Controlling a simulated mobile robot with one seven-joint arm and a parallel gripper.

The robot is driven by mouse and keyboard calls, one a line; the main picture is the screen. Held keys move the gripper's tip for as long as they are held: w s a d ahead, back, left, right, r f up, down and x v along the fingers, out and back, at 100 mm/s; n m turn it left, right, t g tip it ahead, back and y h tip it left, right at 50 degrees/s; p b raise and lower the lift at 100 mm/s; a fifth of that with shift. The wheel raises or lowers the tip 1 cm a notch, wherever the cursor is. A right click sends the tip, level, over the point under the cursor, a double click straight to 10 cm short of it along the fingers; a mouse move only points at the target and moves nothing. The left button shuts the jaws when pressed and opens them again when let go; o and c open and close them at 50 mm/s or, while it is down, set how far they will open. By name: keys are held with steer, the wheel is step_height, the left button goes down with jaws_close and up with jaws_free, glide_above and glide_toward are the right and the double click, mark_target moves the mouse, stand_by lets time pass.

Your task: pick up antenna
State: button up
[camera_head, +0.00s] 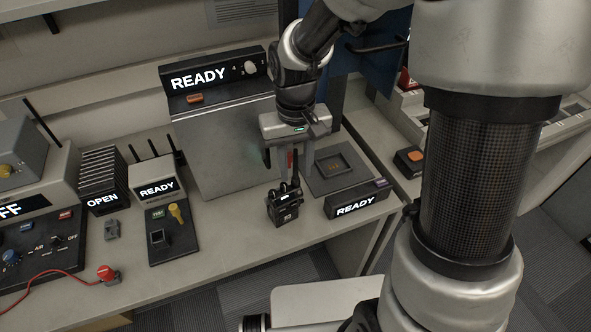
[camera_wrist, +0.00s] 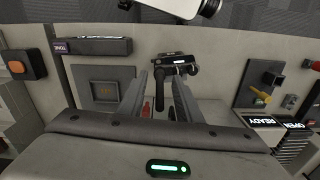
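A small black handheld radio (camera_head: 284,208) stands on the bench near its front edge. A dark antenna (camera_head: 295,168) rises from the radio's top. My gripper (camera_head: 288,172) points down just behind the radio, with its two fingers apart. In the wrist view, my gripper (camera_wrist: 161,82) is open, and the antenna (camera_wrist: 162,88) shows between the fingers, with gaps visible on both sides. The radio (camera_wrist: 180,63) is just beyond the fingertips. A small red thing (camera_wrist: 147,107) also shows between the fingers; I cannot tell what it is.
A READY block (camera_head: 356,199) stands right of the radio, and a dark square tray (camera_head: 323,183) lies behind it. A TEST panel with a yellow knob (camera_head: 174,212) is to the left. A READY box with several antennas (camera_head: 156,187) stands behind that panel.

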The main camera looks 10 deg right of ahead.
jaws_close()
